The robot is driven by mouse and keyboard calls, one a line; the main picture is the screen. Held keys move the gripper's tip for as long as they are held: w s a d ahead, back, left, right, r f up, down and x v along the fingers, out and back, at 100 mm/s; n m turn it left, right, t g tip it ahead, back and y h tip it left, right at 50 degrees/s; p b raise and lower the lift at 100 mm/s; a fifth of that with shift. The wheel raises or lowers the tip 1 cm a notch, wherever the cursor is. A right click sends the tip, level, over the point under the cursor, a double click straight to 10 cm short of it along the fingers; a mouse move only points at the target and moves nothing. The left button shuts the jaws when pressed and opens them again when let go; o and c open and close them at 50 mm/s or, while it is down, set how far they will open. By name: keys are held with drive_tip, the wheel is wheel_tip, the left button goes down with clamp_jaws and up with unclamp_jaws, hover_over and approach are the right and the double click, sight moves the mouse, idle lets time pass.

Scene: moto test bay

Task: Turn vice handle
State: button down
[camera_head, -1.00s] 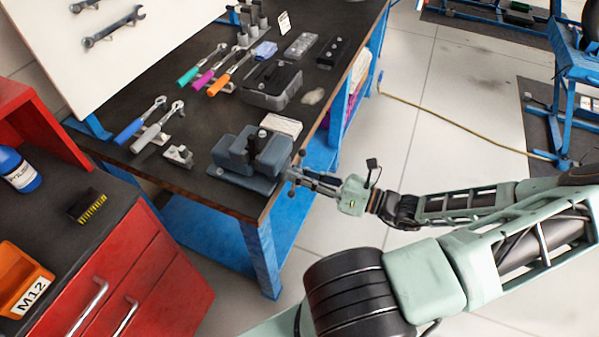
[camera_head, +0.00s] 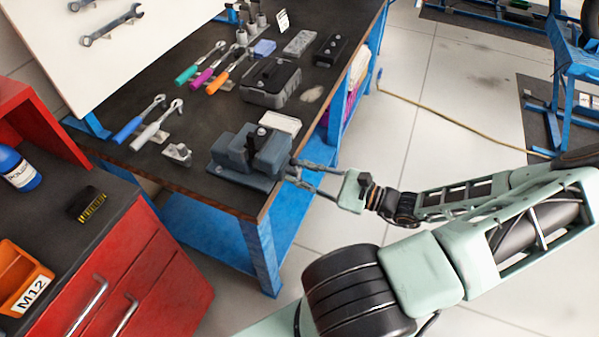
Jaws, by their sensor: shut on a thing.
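The vice (camera_head: 250,157) is a blue-grey block with a dark round knob on top, standing at the near right corner of the black-topped workbench (camera_head: 214,196). Its handle is at the right side, just past the bench edge, small and mostly hidden by my fingers. My gripper (camera_head: 294,172) reaches in from the right, its two fingers at the vice's right side and shut on the handle. The exact angle of the handle is too small to tell.
A black case (camera_head: 270,82) and a white pad (camera_head: 280,122) lie behind the vice. Ratchets with coloured handles and a small metal block (camera_head: 177,153) lie to the left. A red cabinet (camera_head: 130,262) stands at the front left.

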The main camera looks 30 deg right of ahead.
drive_tip(key=n+b, duration=0.1)
drive_tip(key=n, duration=0.4)
drive_tip(key=shift+r+n, duration=0.1)
drive_tip(key=shift+n, duration=0.2)
drive_tip(key=shift+a+r+n+b, duration=0.1)
drive_tip(key=shift+n+b, duration=0.4)
drive_tip(key=shift+n, duration=1.8)
drive_tip(key=c, duration=1.7)
unclamp_jaws()
drive_tip(key=shift+w, duration=0.1)
drive_tip(key=shift+c, duration=0.2)
drive_tip(key=shift+s+d, duration=0.3)
drive_tip(key=v, duration=1.1)
drive_tip(key=shift+o, duration=0.6)
drive_tip(key=shift+s, duration=0.1)
